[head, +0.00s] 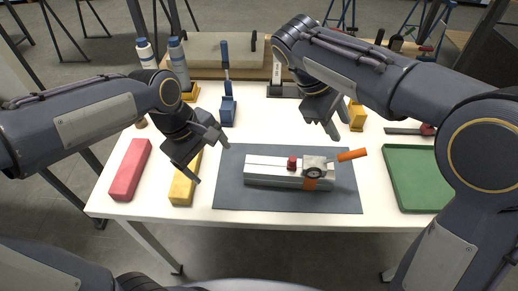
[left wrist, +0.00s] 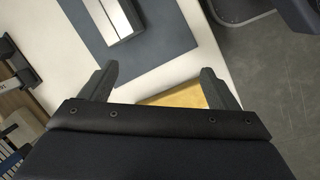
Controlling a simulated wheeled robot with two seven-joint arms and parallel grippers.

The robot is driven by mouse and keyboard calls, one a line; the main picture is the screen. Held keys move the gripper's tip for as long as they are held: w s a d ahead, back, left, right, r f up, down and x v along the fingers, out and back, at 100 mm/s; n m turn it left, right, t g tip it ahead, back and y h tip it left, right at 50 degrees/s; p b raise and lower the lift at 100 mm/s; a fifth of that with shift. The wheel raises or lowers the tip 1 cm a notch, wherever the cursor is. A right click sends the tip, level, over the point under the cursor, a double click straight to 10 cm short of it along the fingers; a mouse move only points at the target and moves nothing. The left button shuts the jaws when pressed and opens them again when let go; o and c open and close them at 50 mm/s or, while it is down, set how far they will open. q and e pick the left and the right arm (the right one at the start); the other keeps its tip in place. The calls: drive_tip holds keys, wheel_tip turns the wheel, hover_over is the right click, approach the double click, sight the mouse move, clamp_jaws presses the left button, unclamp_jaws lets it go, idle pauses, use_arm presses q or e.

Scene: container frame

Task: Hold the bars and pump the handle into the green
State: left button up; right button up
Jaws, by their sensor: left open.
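The device lies on a dark grey mat (head: 228,198) in the middle of the table. It has long pale bars (head: 265,172), a red knob (head: 292,162), a block with a round gauge (head: 314,172) and an orange handle (head: 352,155) sticking out to the right, slightly raised. The gauge reading is too small to tell. My left gripper (head: 211,161) is open and empty, left of the bars and near the yellow block. In the left wrist view the bars' end (left wrist: 116,17) lies beyond the open fingers (left wrist: 158,72). My right gripper (head: 322,129) is open and empty, above and behind the block.
A red block (head: 130,169) and a yellow block (head: 184,182) lie on the left of the white table (head: 228,217). A green tray (head: 418,177) is at the right. Bottles (head: 178,62), a blue-handled tool (head: 227,85) and a beige box stand at the back. The front strip is clear.

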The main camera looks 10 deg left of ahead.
sight(258, 163)
use_arm(q)
drive_tip(key=w+d+f+n+y, duration=0.1)
drive_tip(key=w+d+f+n, duration=0.1)
drive_tip(key=d, duration=0.1)
drive_tip(key=w+d+f+n+g+y, duration=0.1)
drive_tip(key=w+d+n, duration=0.1)
drive_tip(key=w+d, duration=0.1)
drive_tip(key=w+d+f+n+y, duration=0.1)
drive_tip(key=w+d+f+n, duration=0.1)
drive_tip(key=d, duration=0.2)
drive_tip(key=shift+w+f, duration=0.25)
drive_tip(key=shift+f, duration=0.05)
drive_tip(key=shift+d+f+n, duration=0.15)
drive_tip(key=shift+f+n, duration=0.15)
drive_tip(key=shift+f, duration=0.3)
wheel_tip(258, 163, down, 7)
drive_tip(key=shift+r, duration=0.1)
drive_tip(key=c, duration=1.6)
drive_tip(key=shift+w, duration=0.1)
